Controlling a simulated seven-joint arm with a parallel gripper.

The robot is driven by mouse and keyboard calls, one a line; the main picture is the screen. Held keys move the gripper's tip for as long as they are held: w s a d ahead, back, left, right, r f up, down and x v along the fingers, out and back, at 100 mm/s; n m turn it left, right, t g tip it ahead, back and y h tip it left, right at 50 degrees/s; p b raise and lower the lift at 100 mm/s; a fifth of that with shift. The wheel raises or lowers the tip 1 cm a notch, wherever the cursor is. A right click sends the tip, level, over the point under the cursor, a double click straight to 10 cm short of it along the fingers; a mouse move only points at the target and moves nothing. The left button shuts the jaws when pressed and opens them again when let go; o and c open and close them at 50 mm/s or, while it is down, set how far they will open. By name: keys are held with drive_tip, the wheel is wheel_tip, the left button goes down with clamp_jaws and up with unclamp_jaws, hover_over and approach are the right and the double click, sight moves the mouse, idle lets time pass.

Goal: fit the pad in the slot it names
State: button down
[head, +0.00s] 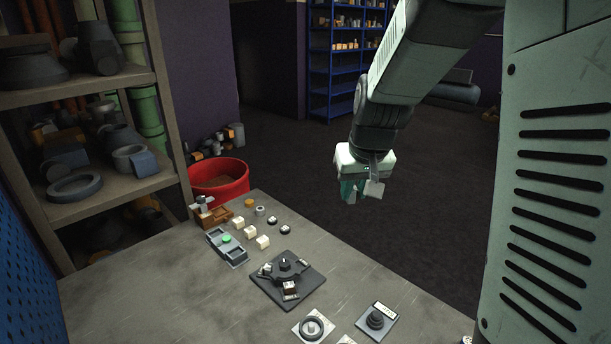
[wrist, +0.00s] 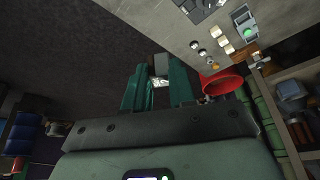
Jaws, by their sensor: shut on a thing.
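My gripper (head: 352,194) hangs in the air beyond the table's far right edge, over the dark floor. In the wrist view its two teal fingers (wrist: 160,84) are shut on a small block, which I take to be the pad (wrist: 161,65). It has a grey-brown body and a pale patch near the fingers; any marking is too small to read. A grey tray with compartments (head: 238,256) and a green button stands on the table. A dark square fixture (head: 310,283) with a central knob and small blocks stands nearer. I cannot tell which slot the pad names.
On the table (head: 150,290), several cream blocks (head: 262,242) and small round parts lie beside the tray. A brown wooden box (head: 216,217) stands at its far end. A red bin (head: 228,172) stands beyond. Two control plates (head: 377,320) lie near the front. The table's left part is clear.

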drive_tip(key=w+a+f+n+y, duration=0.1)
drive_tip(key=w+a+f+n, duration=0.25)
drive_tip(key=w+f, duration=0.4)
drive_tip(key=w+a+f+n, duration=0.1)
drive_tip(key=w+f, duration=0.3)
drive_tip(key=f, duration=0.2)
drive_tip(key=w+a+f+n+y, duration=0.1)
drive_tip(key=w+a+f, duration=0.1)
drive_tip(key=w+f, duration=0.3)
drive_tip(key=w+a+f+n+g, duration=0.1)
drive_tip(key=w+f, duration=0.3)
drive_tip(key=f, duration=0.5)
drive_tip(key=shift+w+a+n+y, duration=0.25)
drive_tip(key=shift+a+n+y, duration=0.1)
drive_tip(key=shift+a, duration=0.2)
drive_tip(key=shift+f, duration=2)
drive_tip(key=shift+f, duration=0.2)
drive_tip(key=c, duration=0.9)
unclamp_jaws()
drive_tip(key=shift+c, duration=0.2)
